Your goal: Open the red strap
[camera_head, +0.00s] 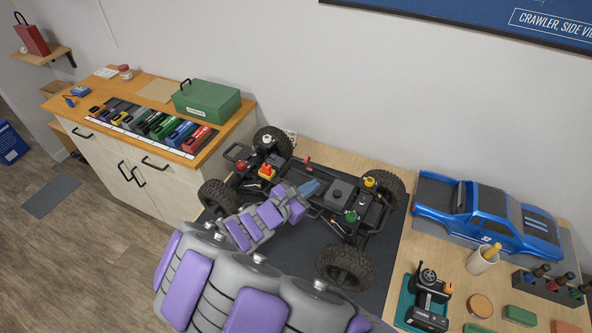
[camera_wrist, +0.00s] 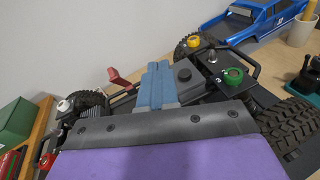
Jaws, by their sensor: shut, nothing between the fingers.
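The crawler chassis (camera_head: 345,205) stands on a dark mat, with its body shell off. The red strap (camera_head: 306,160) is a small red piece at the chassis's far side, with one end sticking up. In the wrist view the red strap (camera_wrist: 118,80) shows left of my fingers as a bent red piece with its upper end raised. My gripper (camera_head: 312,186) is over the middle of the chassis, its blue fingers (camera_wrist: 158,84) shut together and empty. A gap shows between the fingers and the strap. The strap's lower attachment is partly hidden.
Red, yellow and green knobs sit on the chassis near its wheels. A dark box (camera_head: 340,193) stands close to the right of my gripper. The blue truck body (camera_head: 485,215) and a transmitter (camera_head: 430,295) lie to the right. A cabinet with coloured packs (camera_head: 160,125) stands at left.

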